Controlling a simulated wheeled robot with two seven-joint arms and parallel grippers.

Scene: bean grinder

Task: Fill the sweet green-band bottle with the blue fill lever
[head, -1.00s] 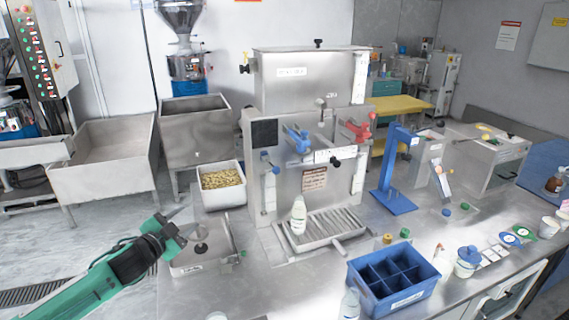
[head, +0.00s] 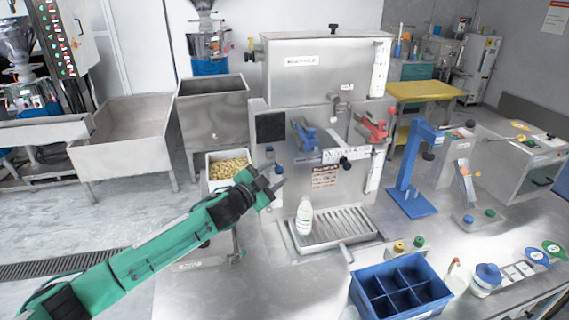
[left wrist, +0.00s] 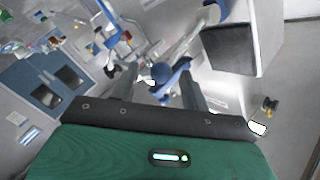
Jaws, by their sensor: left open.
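A pale bottle (head: 304,216) stands upright on the slatted drip tray (head: 345,230) under the filling machine. A faint green tint shows on it, but its band is too small to read. The blue fill lever (head: 306,136) is on the machine's front, above and slightly right of the bottle. My left gripper (head: 281,180) is open and empty, in front of the machine, left of and below the blue lever and apart from it. In the left wrist view, a blue lever-like part (left wrist: 172,76) appears beyond and between the fingers. My right gripper is out of view.
A red lever (head: 374,130) is right of the blue one. A blue divided crate (head: 400,290) stands at the front, with yellow and green caps behind it. A blue stand (head: 412,180) is to the right. A bin of beans (head: 228,168) is left of the machine.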

